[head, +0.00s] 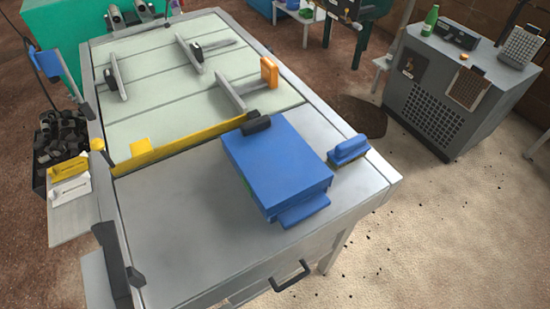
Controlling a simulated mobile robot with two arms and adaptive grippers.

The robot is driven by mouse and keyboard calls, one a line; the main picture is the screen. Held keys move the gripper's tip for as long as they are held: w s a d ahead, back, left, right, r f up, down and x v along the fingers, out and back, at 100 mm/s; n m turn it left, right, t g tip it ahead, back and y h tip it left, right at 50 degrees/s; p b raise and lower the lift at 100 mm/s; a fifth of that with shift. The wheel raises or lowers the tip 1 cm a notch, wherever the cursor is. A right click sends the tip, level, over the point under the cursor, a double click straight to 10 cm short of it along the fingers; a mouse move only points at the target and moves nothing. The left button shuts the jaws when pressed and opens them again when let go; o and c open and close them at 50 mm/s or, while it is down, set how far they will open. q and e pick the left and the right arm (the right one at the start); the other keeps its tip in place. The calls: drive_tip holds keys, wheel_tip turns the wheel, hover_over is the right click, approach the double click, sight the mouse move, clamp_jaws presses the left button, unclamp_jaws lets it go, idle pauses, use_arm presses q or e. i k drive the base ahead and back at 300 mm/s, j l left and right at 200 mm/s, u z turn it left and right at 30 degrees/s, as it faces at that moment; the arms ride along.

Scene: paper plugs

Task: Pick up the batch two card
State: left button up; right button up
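Any lettering is too small to read, so I cannot tell which, if either, is the batch two card. Neither of my grippers is identifiable in the head view.
The workbench (170,215) fills the middle. A blue box (275,160), a blue-handled brush (348,151) and a yellow rail (190,147) are on it. A black crate (42,150) of dark pieces stands left. A grey cabinet (440,95) stands right, with open floor before it.

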sight(64, 171)
drive_tip(key=u, duration=1.6)
drive_tip(key=k, duration=0.3)
drive_tip(key=k+z, duration=0.1)
drive_tip(key=z, duration=0.35)
drive_tip(key=k+z, duration=0.15)
drive_tip(key=z, duration=0.25)
drive_tip(key=k+l+z, duration=0.1)
drive_tip(key=z, duration=0.35)
drive_tip(key=i+j+z, duration=0.1)
drive_tip(key=j+z, duration=0.25)
drive_tip(key=j, duration=0.45)
drive_tip(key=j+z, duration=0.35)
drive_tip(key=j, duration=0.45)
drive_tip(key=k+j+z, duration=0.15)
drive_tip(key=j+z, duration=0.2)
drive_tip(key=j, duration=0.4)
